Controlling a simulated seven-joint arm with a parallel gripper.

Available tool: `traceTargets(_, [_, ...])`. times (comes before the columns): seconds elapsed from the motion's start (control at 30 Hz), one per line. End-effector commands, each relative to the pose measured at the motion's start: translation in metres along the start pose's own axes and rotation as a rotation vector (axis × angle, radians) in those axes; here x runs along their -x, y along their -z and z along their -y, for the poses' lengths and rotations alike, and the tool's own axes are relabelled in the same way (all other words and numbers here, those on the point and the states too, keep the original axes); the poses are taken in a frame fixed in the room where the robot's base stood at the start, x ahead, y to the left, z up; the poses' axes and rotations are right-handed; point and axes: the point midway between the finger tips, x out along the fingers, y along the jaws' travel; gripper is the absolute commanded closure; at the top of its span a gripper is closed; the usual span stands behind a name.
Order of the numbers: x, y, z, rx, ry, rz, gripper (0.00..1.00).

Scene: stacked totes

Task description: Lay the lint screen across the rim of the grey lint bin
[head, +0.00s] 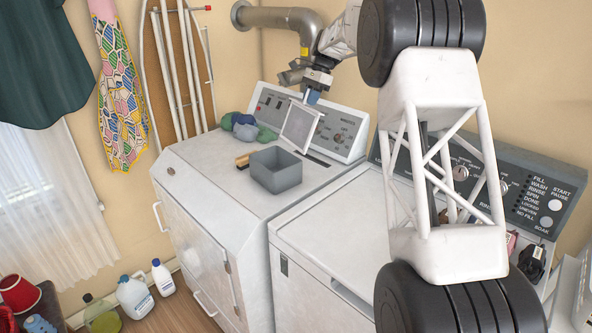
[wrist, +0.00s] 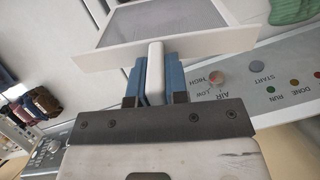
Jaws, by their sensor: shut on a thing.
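The lint screen (head: 300,124) is a white-framed panel with grey mesh. My gripper (head: 312,96) is shut on its handle and holds it tilted above the dryer top, in front of the control panel. In the wrist view, the blue fingers of my gripper (wrist: 154,82) pinch the white handle, and the lint screen's mesh (wrist: 165,24) spreads beyond them. The grey lint bin (head: 277,172) is an open box standing upright on the dryer top, to the lower left of the screen. The screen is apart from the bin. The bin does not show clearly in the wrist view.
A wooden brush (head: 243,161) lies beside the bin. Several coloured cloths (head: 250,128) are bunched behind it. The dryer's control panel (head: 345,132) rises close behind the screen. A dark slot (head: 316,160) is open in the dryer top. The dryer's front top is clear.

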Motion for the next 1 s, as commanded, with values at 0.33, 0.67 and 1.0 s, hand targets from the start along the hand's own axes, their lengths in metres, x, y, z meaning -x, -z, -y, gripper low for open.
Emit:
traceTargets(0.33, [-0.03, -0.041, -0.03, -0.133, 0.07, 0.189, 1.0])
traceTargets(0.67, [-0.059, -0.078, -0.064, -0.299, 0.204, 0.411, 1.0])
traceTargets(1.0, [-0.082, -0.104, -0.099, -0.446, 0.378, 0.606, 1.0])
